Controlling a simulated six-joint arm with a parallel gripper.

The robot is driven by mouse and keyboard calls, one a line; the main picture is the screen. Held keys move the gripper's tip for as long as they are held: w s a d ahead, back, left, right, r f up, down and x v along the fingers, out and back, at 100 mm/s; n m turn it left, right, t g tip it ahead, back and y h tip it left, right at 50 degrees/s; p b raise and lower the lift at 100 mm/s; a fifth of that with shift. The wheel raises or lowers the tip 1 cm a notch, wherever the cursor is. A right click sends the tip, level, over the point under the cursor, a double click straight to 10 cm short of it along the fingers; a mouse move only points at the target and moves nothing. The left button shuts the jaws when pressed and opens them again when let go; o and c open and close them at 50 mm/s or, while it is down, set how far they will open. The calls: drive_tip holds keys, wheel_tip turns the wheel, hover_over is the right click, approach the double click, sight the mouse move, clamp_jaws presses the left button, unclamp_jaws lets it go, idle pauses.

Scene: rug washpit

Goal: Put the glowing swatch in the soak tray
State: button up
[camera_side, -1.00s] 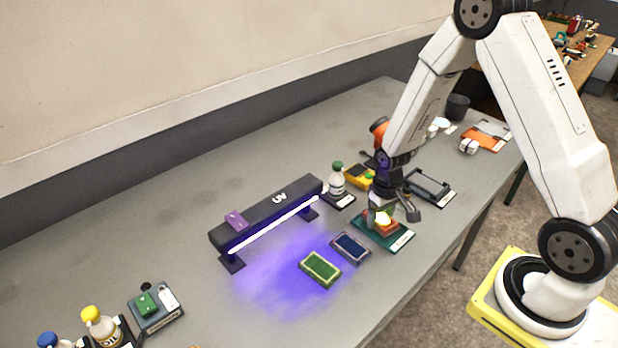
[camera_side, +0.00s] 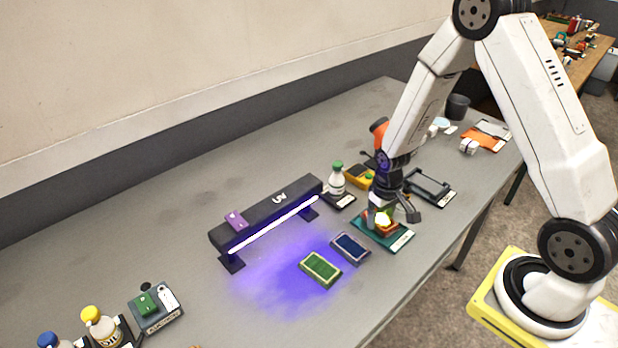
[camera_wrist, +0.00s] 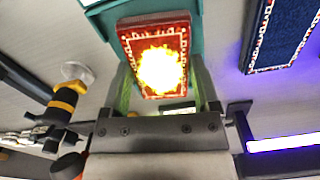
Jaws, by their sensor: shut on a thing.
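A red swatch (camera_side: 371,223) with a pale patterned border sits between the fingers of my gripper (camera_side: 382,219). In the wrist view the red swatch (camera_wrist: 155,28) has a bright yellow glowing spot at its middle, and the fingers of my gripper (camera_wrist: 163,100) are shut on it. A flat teal tray (camera_side: 396,243) lies directly below; its rim also shows behind the swatch in the wrist view (camera_wrist: 107,20). The swatch is over or in the tray; I cannot tell whether it touches the bottom. The tray's label is too small to read.
A blue swatch (camera_side: 350,247) and a green swatch (camera_side: 320,268) lie left of the tray, by the UV lamp (camera_side: 268,215). A bottle (camera_side: 337,180) and a black frame (camera_side: 428,185) stand behind. The bench front edge is close.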

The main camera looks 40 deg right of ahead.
drive_tip(key=shift+f, duration=0.35)
idle(0.4)
drive_tip(key=o, duration=1.1)
drive_tip(key=shift+r, duration=0.1)
drive_tip(key=shift+r, duration=3.45)
drive_tip(key=shift+a+r, duration=0.1)
